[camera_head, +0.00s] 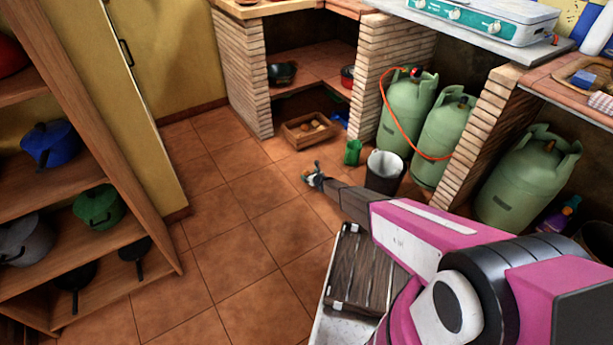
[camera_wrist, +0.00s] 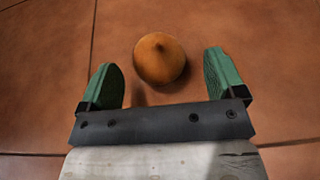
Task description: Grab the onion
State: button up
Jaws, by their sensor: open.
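The onion (camera_wrist: 160,62) is round and orange-brown with a pointed tip, and it shows in the wrist view against the tiled floor. My gripper (camera_wrist: 161,60) has two green fingers set wide apart, one on each side of the onion in the picture. Neither finger touches it, and clear gaps show on both sides. In the head view my gripper (camera_head: 313,176) is low over the floor tiles. I cannot make out the onion there, at the end of my arm.
A wooden crate (camera_head: 296,139) with round produce stands beyond my gripper. A green can (camera_head: 352,152), a dark bucket (camera_head: 384,172) and green gas cylinders (camera_head: 407,112) stand to the right. A slatted wooden crate (camera_head: 362,270) is nearer. Shelves with pots are left; the middle floor is clear.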

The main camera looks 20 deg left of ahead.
aim_at(307, 173)
jog(key=x, duration=0.3)
jog(key=shift+w+a+f, duration=0.1)
jog(key=shift+a, duration=0.15)
jog(key=c, duration=1)
